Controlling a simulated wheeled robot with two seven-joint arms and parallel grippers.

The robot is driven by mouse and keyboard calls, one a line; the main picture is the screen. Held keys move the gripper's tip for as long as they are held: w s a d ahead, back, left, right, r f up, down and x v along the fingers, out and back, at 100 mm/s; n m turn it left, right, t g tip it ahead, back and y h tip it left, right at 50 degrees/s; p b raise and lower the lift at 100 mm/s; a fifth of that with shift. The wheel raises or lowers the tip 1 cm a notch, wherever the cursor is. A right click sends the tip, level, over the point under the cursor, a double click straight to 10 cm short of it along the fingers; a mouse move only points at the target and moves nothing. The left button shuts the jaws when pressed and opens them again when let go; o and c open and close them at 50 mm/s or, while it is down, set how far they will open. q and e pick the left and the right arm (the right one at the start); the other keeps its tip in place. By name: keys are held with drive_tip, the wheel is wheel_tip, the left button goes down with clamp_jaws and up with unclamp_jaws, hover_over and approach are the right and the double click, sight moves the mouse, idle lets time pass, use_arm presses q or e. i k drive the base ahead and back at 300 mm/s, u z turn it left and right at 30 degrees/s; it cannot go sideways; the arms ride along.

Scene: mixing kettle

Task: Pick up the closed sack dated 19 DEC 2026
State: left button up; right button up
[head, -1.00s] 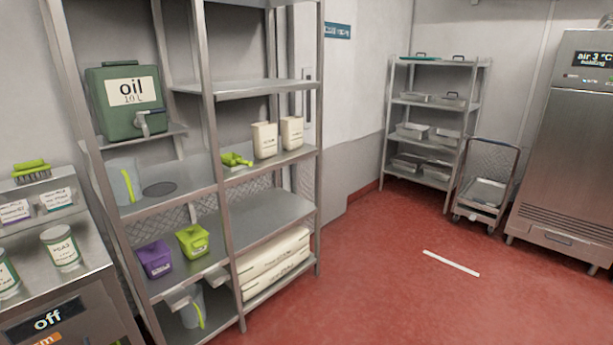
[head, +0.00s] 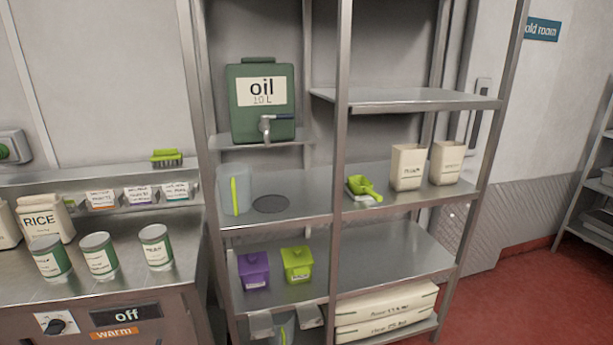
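Two cream sacks stand upright on the right middle shelf, a left one (head: 408,167) and a right one (head: 446,163). Two long pale sacks lie stacked on the bottom right shelf, an upper one (head: 385,302) and a lower one (head: 387,328). Neither of my grippers is in view.
Several cans stand on the left counter. Red floor (head: 505,300) is clear at right.

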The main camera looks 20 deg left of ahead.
sight(43, 215)
drive_tip(key=u, duration=1)
drive_tip(key=i, duration=1.05)
drive_tip(key=u, duration=0.75)
